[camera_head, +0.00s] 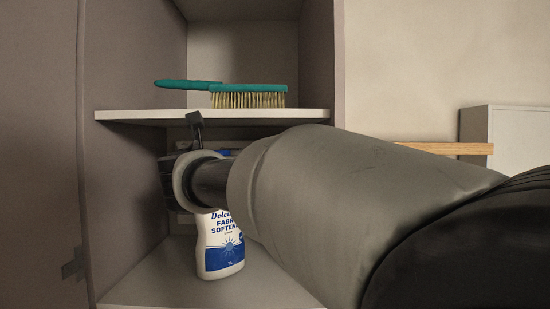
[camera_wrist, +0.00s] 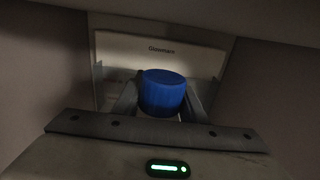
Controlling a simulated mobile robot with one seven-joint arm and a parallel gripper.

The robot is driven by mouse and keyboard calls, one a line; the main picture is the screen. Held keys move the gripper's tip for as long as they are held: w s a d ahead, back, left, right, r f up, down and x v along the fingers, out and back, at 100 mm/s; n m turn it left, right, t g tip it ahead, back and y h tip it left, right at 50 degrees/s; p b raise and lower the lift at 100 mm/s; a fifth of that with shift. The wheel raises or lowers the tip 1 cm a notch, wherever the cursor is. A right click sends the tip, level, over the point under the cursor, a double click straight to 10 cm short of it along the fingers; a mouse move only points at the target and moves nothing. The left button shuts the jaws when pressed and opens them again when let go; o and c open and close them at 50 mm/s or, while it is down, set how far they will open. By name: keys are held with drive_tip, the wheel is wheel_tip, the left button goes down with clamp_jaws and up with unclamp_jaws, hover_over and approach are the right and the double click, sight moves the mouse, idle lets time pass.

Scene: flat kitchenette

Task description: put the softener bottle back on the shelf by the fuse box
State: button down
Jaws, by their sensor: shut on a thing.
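The softener bottle (camera_head: 220,248), white with a blue label, is upright in the lower compartment of an open cabinet. Its blue cap (camera_wrist: 163,92) shows between the two fingers in the wrist view. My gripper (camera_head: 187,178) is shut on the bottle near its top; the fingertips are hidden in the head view. I cannot tell whether the bottle's base touches the compartment floor. A wooden shelf (camera_head: 445,149) on the wall at right is partly hidden by my arm. A pale grey box (camera_head: 520,145) beside it may be the fuse box.
A cabinet board (camera_head: 135,115) lies close above my gripper and carries a green-handled brush (camera_head: 248,94). The cabinet's side walls are close on both sides. A white box with lettering (camera_wrist: 120,54) stands behind the cap. The compartment floor (camera_head: 150,288) is bare left of the bottle.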

drive_tip(key=shift+f, duration=0.2)
drive_tip(key=shift+f, duration=0.2)
drive_tip(key=c, duration=1.1)
unclamp_jaws()
drive_tip(key=shift+s, duration=0.2)
drive_tip(key=s+b, duration=0.2)
drive_tip(key=s, duration=0.9)
drive_tip(key=shift+s+d, duration=0.35)
